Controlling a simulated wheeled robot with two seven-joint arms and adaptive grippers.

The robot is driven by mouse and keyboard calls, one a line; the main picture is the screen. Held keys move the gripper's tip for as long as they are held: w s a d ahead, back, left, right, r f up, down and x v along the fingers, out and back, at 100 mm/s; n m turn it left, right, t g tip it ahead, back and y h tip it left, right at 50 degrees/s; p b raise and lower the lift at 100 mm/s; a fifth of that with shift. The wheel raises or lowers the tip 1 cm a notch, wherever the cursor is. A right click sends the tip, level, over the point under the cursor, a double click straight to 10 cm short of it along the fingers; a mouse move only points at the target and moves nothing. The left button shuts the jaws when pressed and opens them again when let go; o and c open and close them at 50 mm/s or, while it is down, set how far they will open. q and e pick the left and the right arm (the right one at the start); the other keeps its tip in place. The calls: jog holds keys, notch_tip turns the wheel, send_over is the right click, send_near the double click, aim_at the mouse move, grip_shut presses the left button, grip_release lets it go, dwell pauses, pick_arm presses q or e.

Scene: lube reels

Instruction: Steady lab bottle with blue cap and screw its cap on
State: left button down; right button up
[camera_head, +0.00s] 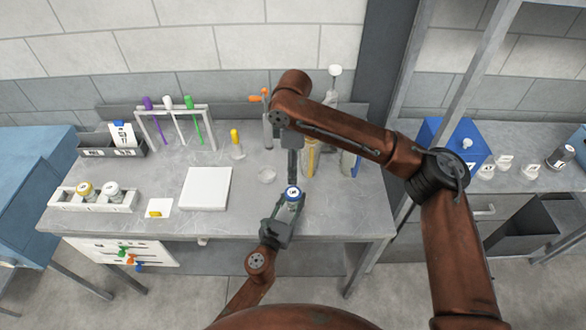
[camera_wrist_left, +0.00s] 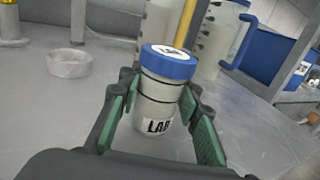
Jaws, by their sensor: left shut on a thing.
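The lab bottle stands upright near the bench's front edge, its blue cap (camera_head: 292,191) sitting on its top. In the left wrist view the bottle (camera_wrist_left: 157,105) shows a LAB label, and the blue cap (camera_wrist_left: 168,62) with a white top looks level on it. Whether the cap is tight cannot be told. My left gripper (camera_head: 287,212) is shut on the bottle's body, with green pads on either side. My right gripper (camera_head: 292,172) points down, just behind the cap in the head view and apparently above it. It is seen edge-on, so its opening is unclear.
A small bowl (camera_head: 267,175) and a white pad (camera_head: 206,188) lie to the left. The bench right of the bottle is clear.

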pick_arm(q)
jog(key=c, duration=1.3)
grip_release()
jog(key=shift+s, duration=0.1)
jog(key=v, duration=1.1)
jog(key=shift+s+a+f, duration=0.1)
jog(key=shift+s+a, duration=0.1)
jog(key=shift+s, duration=0.15)
